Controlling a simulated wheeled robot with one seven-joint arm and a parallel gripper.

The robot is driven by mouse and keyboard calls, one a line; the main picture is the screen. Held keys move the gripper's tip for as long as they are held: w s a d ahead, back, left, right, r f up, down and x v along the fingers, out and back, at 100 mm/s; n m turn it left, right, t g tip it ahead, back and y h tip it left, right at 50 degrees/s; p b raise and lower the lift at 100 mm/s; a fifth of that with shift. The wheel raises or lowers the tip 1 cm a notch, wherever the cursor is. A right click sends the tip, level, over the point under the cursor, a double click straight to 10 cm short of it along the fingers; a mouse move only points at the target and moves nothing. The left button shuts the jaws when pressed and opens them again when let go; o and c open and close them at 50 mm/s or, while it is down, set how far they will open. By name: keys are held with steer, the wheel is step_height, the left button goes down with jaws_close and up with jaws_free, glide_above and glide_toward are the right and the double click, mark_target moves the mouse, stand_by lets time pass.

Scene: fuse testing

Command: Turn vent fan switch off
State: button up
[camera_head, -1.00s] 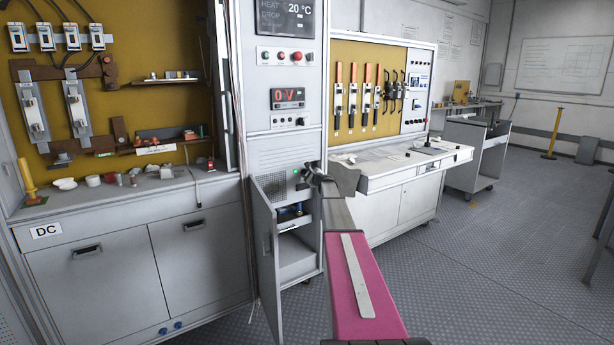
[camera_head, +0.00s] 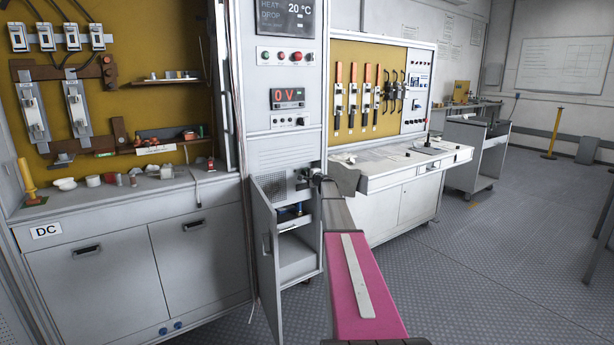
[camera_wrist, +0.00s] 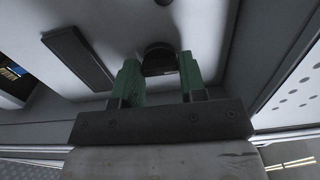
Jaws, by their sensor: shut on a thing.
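A dark round knob (camera_wrist: 158,58), which looks like the vent fan switch, sits on a pale panel in the wrist view. My gripper (camera_wrist: 159,72) has its two green fingers on either side of the knob and is shut on it. In the head view, my gripper (camera_head: 311,178) is at the grey panel above the open compartment of the tall middle cabinet. The knob and its marking are hidden there behind my gripper.
A dark vent grille (camera_head: 271,187) is left of my gripper. An open cabinet door (camera_head: 265,245) stands out below it, beside an open compartment (camera_head: 297,250). A white desk (camera_head: 410,168) is close on the right.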

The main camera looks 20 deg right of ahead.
steer(key=shift+n, duration=0.3)
steer(key=o, duration=0.9)
steer(key=shift+s, duration=0.15)
steer(key=v, duration=1)
steer(key=shift+s+d, duration=0.1)
steer(key=shift+s, duration=0.15)
